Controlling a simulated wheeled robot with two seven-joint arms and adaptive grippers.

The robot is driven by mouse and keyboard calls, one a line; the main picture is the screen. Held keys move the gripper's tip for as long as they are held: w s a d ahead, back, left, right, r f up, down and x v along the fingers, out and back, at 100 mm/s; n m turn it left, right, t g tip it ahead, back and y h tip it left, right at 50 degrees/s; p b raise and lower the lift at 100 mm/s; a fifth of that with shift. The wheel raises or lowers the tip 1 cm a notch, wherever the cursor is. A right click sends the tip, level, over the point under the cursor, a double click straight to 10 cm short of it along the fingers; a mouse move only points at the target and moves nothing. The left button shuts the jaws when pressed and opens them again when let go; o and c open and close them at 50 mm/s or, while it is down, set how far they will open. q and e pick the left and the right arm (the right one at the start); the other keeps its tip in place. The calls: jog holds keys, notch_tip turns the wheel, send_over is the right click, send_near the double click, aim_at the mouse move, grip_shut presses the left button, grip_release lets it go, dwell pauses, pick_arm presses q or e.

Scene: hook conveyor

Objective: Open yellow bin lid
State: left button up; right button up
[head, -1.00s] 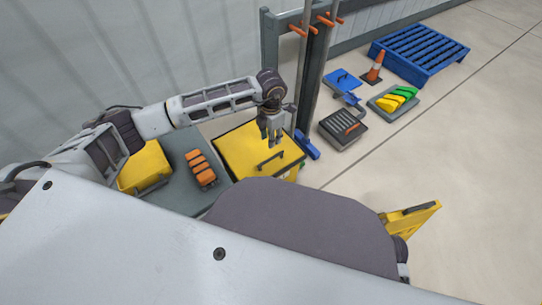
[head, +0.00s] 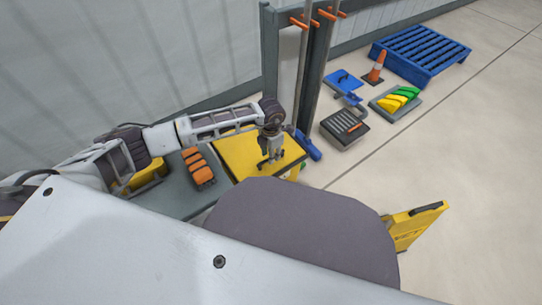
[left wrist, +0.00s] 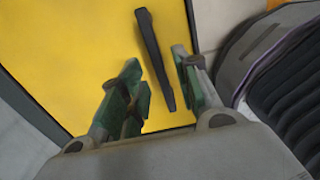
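The yellow bin lid (head: 240,152) lies flat and closed, with a dark bar handle on top. In the left wrist view the lid (left wrist: 70,50) fills most of the upper picture. The black handle (left wrist: 152,50) runs toward the gap between my fingers. My left gripper (head: 271,160) is low over the lid at the handle. Its green-padded fingers (left wrist: 160,92) are spread apart on both sides of the handle's near end, with visible gaps. I cannot tell whether they touch the lid. My right gripper is not in view.
A grey table (head: 188,198) left of the bin holds orange blocks (head: 199,168) and a yellow container (head: 150,173). A dark post frame with orange hooks (head: 298,22) stands behind. A blue pallet (head: 420,50), cone (head: 376,66) and trays (head: 345,130) are on the floor at right.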

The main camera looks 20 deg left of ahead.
pick_arm(q)
jog(key=shift+f, duration=0.4)
grip_shut()
